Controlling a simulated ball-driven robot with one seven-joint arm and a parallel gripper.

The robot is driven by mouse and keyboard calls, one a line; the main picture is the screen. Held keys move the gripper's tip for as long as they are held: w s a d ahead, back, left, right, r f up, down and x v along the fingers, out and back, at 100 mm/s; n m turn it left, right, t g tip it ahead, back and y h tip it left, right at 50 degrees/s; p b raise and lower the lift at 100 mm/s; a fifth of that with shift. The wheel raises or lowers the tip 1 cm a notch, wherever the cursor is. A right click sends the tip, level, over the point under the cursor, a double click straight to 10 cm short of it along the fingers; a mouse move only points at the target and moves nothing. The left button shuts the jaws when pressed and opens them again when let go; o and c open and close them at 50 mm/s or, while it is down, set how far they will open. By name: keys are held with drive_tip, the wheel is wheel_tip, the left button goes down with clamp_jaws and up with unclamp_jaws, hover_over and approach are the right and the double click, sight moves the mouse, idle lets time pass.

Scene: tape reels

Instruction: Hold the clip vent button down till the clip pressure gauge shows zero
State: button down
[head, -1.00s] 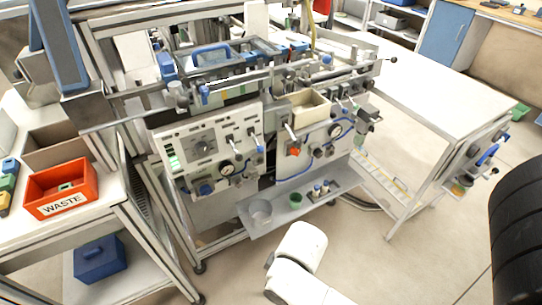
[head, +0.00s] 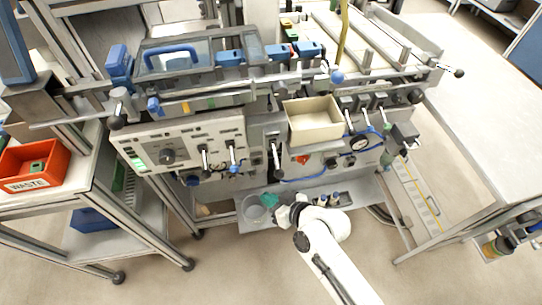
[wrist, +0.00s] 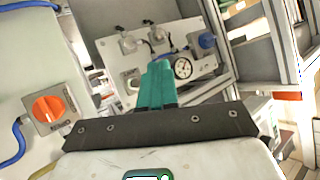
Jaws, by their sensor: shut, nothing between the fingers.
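My gripper (head: 269,200) reaches over the low shelf in front of the machine in the head view. Its teal fingers (wrist: 157,86) are shut and empty in the wrist view, apart from the panel beyond them. I cannot read labels that tell which gauge or button is the clip's.
An orange knob (wrist: 47,107) is near on the left in the wrist view. A cream bin (head: 315,122) and levers jut from the machine front. A red waste bin (head: 32,166) is at left.

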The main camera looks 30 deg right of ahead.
sight(258, 162)
drive_tip(key=shift+w, duration=0.1)
drive_tip(key=w+d+b, duration=0.2)
drive_tip(key=w+b, duration=0.1)
drive_tip(key=w, duration=0.5)
drive_tip(key=shift+d, duration=0.35)
drive_tip(key=shift+w+b, duration=0.2)
drive_tip(key=shift+b, duration=0.15)
idle(1.7)
drive_tip(key=shift+w+d, duration=0.1)
drive_tip(key=shift+w, duration=0.2)
drive_tip(key=shift+w+d+b, duration=0.1)
drive_tip(key=shift+w+b, duration=0.25)
drive_tip(key=shift+w, duration=0.05)
idle(0.7)
drive_tip(key=shift+s, duration=0.1)
drive_tip(key=shift+s+a+p, duration=0.25)
drive_tip(key=shift+s+p, duration=0.15)
drive_tip(key=shift+s, duration=0.3)
